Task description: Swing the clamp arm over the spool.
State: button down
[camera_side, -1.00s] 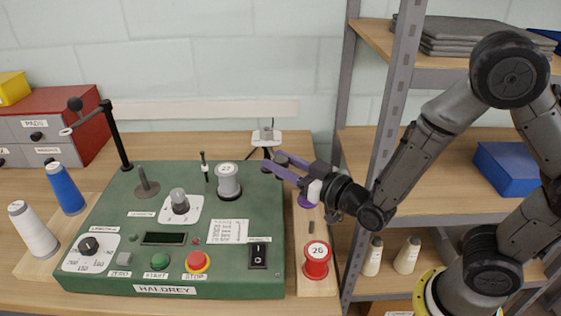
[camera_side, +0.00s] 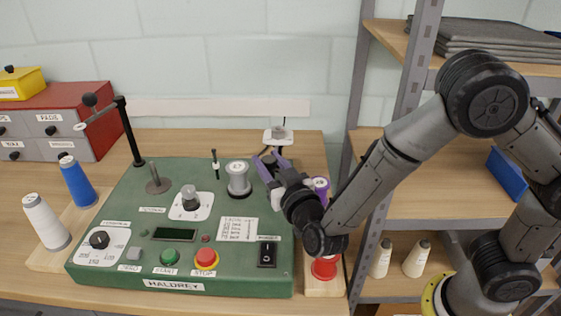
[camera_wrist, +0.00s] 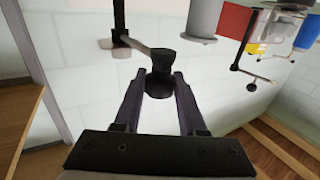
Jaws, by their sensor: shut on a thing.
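My gripper (camera_side: 270,163), with purple fingers, is just right of the spool. In the wrist view my gripper (camera_wrist: 159,90) is shut on the knob, one finger on each side. The arm lies beside the spool, not over it. In the side view my fingers mostly hide the clamp.
A thin black lever (camera_side: 214,163) stands left of the spool. A tall black guide post (camera_side: 131,135) rises at the machine's back left. A purple spool (camera_side: 321,186), partly hidden by my arm, and a red spool (camera_side: 324,268) stand at the right. A metal shelf (camera_side: 410,85) is close behind my arm.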

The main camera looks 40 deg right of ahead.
aim_at(245, 171)
jog(key=w+a+m+g+h, duration=0.1)
jog(key=h, duration=0.1)
jog(key=w+m+g+h, duration=0.1)
jog(key=w+m+h, duration=0.1)
jog(key=w+a+m+g+h, duration=0.1)
jog(key=w+m+g+h, duration=0.1)
jog(key=h, duration=0.1)
jog(key=shift+w+a+f, duration=0.1)
jog(key=shift+w+a, duration=0.1)
jog(key=shift+a, duration=0.1)
jog(key=shift+w+m+g+h, duration=1.2)
jog(key=shift+w+m+g, duration=0.2)
jog(key=shift+g, duration=0.3)
jog(key=shift+c, duration=2.4)
grip_release()
jog(key=shift+a, duration=0.1)
jog(key=v, duration=1.3)
jog(key=shift+s+a, duration=0.2)
jog(key=shift+a, duration=0.1)
